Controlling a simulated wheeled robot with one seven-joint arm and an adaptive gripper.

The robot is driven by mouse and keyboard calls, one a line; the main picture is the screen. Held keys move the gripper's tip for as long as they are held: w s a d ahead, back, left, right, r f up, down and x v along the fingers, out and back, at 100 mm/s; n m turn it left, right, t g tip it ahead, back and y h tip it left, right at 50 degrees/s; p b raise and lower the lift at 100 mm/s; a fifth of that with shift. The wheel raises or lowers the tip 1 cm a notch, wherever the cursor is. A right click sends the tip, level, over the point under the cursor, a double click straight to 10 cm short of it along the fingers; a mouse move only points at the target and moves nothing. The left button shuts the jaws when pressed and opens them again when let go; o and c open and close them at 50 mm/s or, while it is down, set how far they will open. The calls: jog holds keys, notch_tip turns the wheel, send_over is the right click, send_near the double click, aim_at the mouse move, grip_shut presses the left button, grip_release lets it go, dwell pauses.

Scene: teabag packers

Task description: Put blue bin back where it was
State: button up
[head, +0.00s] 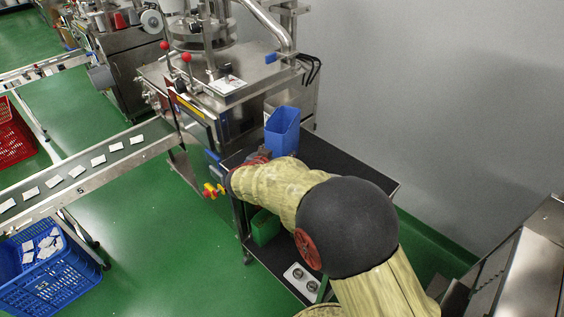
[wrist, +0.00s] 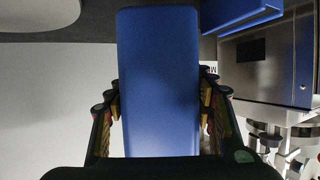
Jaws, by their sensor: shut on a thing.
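The blue bin (head: 282,130) is a tall, open-topped plastic container at the far end of the black-topped cart (head: 345,168), beside the packing machine. My gripper (head: 265,155) is at the near side of the bin, partly hidden by my arm. In the wrist view the blue bin (wrist: 158,80) fills the middle, with my gripper's fingers (wrist: 160,115) closed on both its sides. The bin looks upright. Its bottom is hidden in the head view, so I cannot tell whether it touches the cart top.
The steel packing machine (head: 228,90) stands just behind and left of the bin. A conveyor (head: 90,168) with several teabags runs left. A blue crate (head: 45,285) stands below it. A green bin (head: 264,227) is on the cart's lower shelf. The cart top's right part is clear.

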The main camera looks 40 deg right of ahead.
jog(key=shift+d+f, duration=0.25)
jog(key=shift+f, duration=0.1)
jog(key=shift+d+f+b, duration=0.15)
jog(key=shift+f+b, duration=0.45)
jog(key=shift+f, duration=1)
jog(key=shift+f+b, duration=0.2)
jog(key=shift+b, duration=0.15)
jog(key=o, duration=1.7)
jog(key=shift+r+p, duration=0.2)
jog(key=shift+p, duration=0.15)
